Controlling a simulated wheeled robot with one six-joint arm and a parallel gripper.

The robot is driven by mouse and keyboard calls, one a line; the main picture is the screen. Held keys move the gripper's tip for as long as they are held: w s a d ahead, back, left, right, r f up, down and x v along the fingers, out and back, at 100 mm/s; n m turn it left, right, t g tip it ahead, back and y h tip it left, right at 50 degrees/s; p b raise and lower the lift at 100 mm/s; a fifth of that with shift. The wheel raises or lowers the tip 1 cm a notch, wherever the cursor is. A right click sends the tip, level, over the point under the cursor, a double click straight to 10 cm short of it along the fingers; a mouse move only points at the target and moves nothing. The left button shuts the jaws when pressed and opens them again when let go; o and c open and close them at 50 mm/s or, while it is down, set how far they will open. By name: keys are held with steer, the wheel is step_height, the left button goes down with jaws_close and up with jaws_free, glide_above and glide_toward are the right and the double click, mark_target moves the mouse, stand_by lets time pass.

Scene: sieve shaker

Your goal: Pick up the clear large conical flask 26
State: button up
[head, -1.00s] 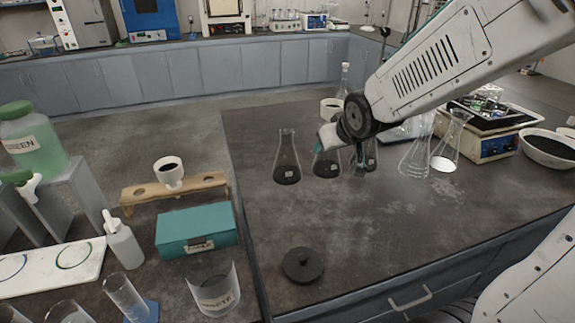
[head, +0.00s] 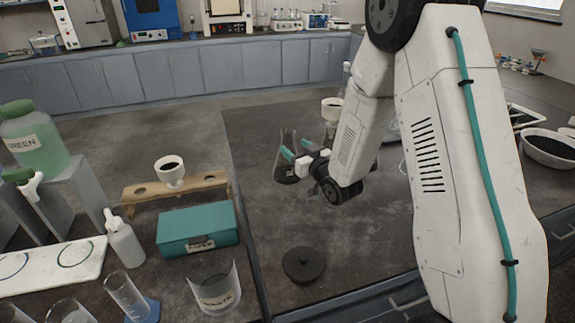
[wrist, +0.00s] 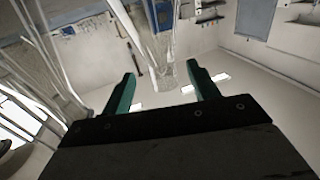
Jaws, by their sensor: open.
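A clear conical flask (head: 288,175) with a dark base and a small label stands upright on the dark bench. I cannot read its number. My gripper (head: 298,149) is open, with its teal fingertips close to the upper part of this flask. In the wrist view, clear glass (wrist: 157,45) shows between and beyond the two teal fingers of my gripper (wrist: 161,76). I cannot tell whether the fingers touch it. My arm hides most of the other flasks.
A round black lid (head: 303,265) lies on the bench in front. A teal box (head: 198,230) and a wooden rack (head: 205,183) are at left. A white bowl (head: 548,148) stands at far right. More glass (wrist: 55,65) crowds the left of the wrist view.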

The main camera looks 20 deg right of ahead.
mark_target(291, 143)
steer(key=x, duration=0.5)
steer(key=shift+w+a+r, duration=0.15)
steer(key=shift+w, duration=0.05)
jaws_close()
